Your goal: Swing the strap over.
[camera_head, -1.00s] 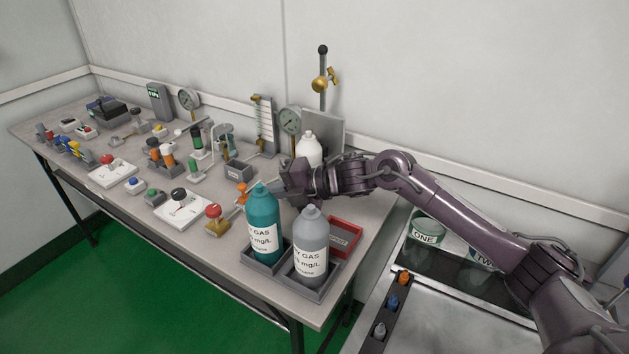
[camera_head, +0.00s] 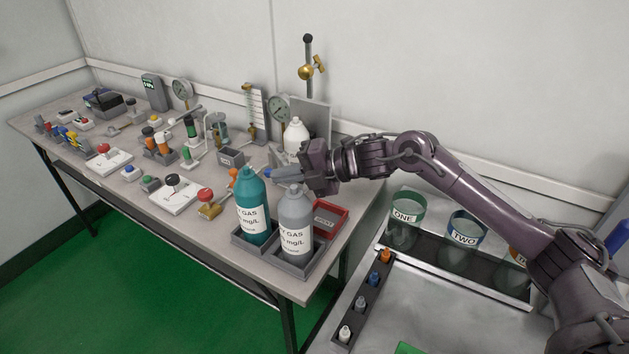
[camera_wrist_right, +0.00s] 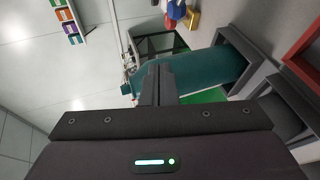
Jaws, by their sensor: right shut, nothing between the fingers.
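I cannot clearly make out a strap in either view. My right gripper (camera_head: 282,174) reaches in from the right in the head view, just right of the neck of the teal bottle (camera_head: 253,208) and above the grey bottle (camera_head: 296,222). In the right wrist view its two fingers (camera_wrist_right: 158,70) are together, with nothing visible between them, in front of the teal bottle (camera_wrist_right: 208,72). A small blue piece (camera_head: 268,171) shows by the fingertips in the head view; I cannot tell what it belongs to. My left gripper is not in view.
A white bottle (camera_head: 295,139) stands behind the gripper, near a pressure gauge (camera_head: 280,107) and a post with brass fittings (camera_head: 307,72). A red tray (camera_head: 329,219) lies right of the grey bottle. Labelled bins (camera_head: 406,220) stand farther right. Several testers crowd the bench's left part.

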